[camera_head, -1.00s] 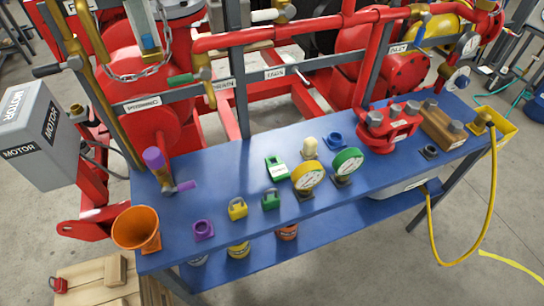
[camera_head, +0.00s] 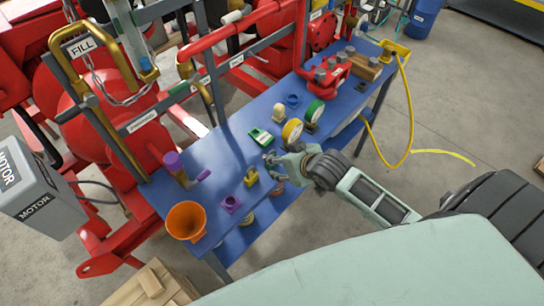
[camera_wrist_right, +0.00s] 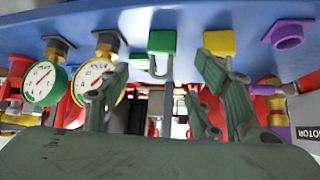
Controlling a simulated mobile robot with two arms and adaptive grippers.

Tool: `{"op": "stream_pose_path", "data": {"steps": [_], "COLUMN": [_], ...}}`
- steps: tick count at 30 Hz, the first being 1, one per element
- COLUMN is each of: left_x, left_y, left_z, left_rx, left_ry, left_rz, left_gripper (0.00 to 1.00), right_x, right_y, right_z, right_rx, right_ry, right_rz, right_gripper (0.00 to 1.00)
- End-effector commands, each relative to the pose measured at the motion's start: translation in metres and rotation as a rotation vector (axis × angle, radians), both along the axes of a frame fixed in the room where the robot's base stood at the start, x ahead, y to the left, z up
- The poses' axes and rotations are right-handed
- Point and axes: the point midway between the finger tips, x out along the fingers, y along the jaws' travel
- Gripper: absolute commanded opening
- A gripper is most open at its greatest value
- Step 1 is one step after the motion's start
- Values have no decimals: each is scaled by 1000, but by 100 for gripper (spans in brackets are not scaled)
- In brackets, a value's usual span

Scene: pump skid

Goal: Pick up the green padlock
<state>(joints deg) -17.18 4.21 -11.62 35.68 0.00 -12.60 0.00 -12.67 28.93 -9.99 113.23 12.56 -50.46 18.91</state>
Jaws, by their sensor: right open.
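The green padlock (camera_wrist_right: 162,43) shows in the right wrist view, its body at the blue bench and its shackle pointing down in the picture. It lies between the two spread fingers of my right gripper (camera_wrist_right: 165,75), and I see no clear contact. In the head view my right gripper (camera_head: 276,160) is over the bench's front edge and hides the green padlock. The yellow padlock (camera_head: 251,178) is beside it; in the wrist view it (camera_wrist_right: 219,43) is close to the right finger. My left gripper is not in view.
The blue bench (camera_head: 222,150) also holds a green-and-white item (camera_head: 260,136), gauges (camera_head: 292,130), a purple ring (camera_head: 231,204) and an orange cup (camera_head: 186,221). A red valve (camera_head: 325,75) stands farther back. Red pipes run behind the bench. Open floor lies right.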

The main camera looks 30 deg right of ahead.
Motion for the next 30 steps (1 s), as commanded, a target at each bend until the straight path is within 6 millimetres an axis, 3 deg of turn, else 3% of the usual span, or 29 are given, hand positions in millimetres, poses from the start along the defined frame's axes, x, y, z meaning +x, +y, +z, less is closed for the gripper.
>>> {"op": "stream_pose_path", "data": {"steps": [5,21,30], "left_x": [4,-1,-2], "left_y": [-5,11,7], "left_z": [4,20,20], "left_rx": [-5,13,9], "left_ry": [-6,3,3], "left_rz": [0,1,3], "left_gripper": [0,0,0], "right_x": [14,46,49], "right_y": [2,2,3], "right_z": [-10,-50,-54], "right_rx": [6,4,3], "right_ry": [-5,-5,-5], "right_rz": [-2,-1,1], "right_gripper": [57,57,57]}}
